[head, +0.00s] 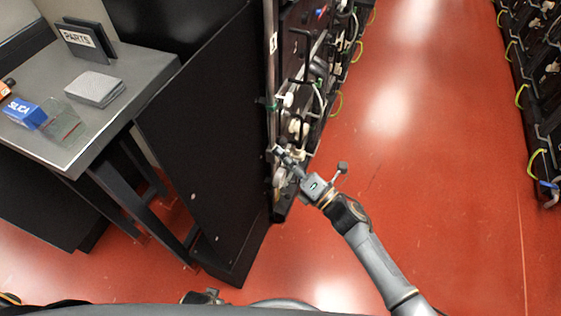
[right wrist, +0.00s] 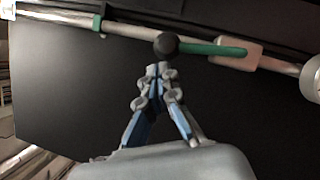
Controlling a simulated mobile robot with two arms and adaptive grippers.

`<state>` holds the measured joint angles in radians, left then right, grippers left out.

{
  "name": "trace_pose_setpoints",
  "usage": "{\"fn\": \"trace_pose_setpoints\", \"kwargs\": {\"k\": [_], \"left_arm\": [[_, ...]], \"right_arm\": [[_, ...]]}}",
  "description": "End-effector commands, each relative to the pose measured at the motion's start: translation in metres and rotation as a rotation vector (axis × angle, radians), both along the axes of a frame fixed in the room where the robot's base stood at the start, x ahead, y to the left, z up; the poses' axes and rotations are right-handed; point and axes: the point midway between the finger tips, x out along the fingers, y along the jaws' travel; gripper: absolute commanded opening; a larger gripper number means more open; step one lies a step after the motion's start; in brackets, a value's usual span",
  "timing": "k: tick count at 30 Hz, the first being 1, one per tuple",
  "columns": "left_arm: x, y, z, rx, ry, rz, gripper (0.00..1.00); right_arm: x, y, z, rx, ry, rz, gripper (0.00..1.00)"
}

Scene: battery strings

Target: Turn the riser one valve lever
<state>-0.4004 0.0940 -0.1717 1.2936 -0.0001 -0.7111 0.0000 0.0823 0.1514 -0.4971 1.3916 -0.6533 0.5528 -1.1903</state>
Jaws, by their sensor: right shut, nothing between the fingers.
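In the right wrist view, a green lever (right wrist: 212,49) with a black ball knob (right wrist: 166,44) lies roughly along a pale pipe (right wrist: 60,22) and meets a whitish valve body (right wrist: 236,53). My right gripper (right wrist: 160,70) is shut and empty, its fingertips right at the knob; I cannot tell whether they touch it. In the head view, my right gripper (head: 278,151) is beside the riser pipe (head: 270,70) at the rack's near end. The lever cannot be made out there. A dark part at the bottom edge seems to be my left gripper (head: 205,297), mostly hidden.
A black panel (head: 205,150) closes the rack's near end. A grey table (head: 150,78) at left holds a PARTS sign (head: 80,40), a blue SILICA box (head: 24,112), a clear container (head: 62,125) and a grey block (head: 95,88). The red aisle floor (head: 430,160) is clear.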

Motion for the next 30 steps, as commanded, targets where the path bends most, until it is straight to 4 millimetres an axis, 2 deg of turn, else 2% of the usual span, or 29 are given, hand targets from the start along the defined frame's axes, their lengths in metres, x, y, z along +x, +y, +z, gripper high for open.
{"fn": "trace_pose_setpoints", "kwargs": {"k": [12, 26, 30], "left_arm": [[0.0051, -0.0003, 0.0046, 0.000, -0.003, 0.000, 0.52], [0.0030, 0.0004, 0.0055, 0.000, 0.000, 0.003, 0.52], [0.0023, 0.0003, 0.0052, 0.001, 0.001, 0.003, 0.52]], "right_arm": [[0.0097, -0.0031, 0.0060, 0.000, -0.002, -0.001, 0.00], [0.0097, -0.0034, 0.0059, -0.001, -0.001, 0.000, 0.00], [0.0046, -0.0093, 0.0037, -0.001, 0.000, -0.001, 0.00]]}}
